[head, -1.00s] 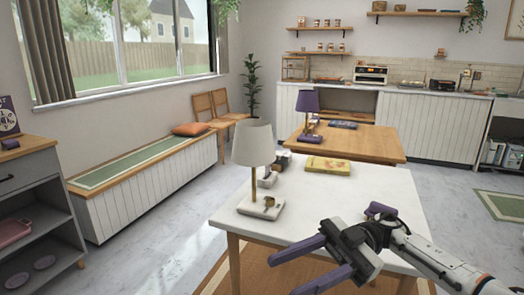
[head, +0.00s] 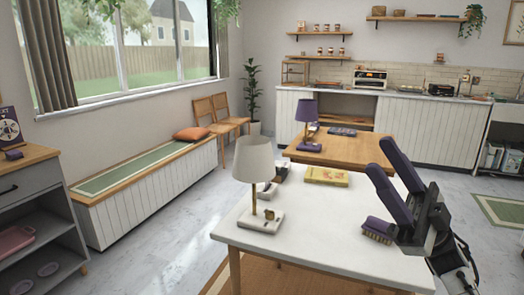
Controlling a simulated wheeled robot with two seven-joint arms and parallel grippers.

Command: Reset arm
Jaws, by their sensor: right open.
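My right gripper (head: 379,155) is raised at the right, above the right end of the white table (head: 330,228). Its two purple fingers point up and to the left. They are apart, with nothing between them. A brush with a purple top and tan bristles (head: 378,230) lies on the white table just below and left of the gripper's body, apart from the fingers. My left gripper is not in view.
On the white table stand a lamp with a pale shade (head: 253,160) and a yellow book (head: 327,176). A wooden table (head: 352,151) with a purple lamp (head: 307,111) is behind. The white table's front middle is clear.

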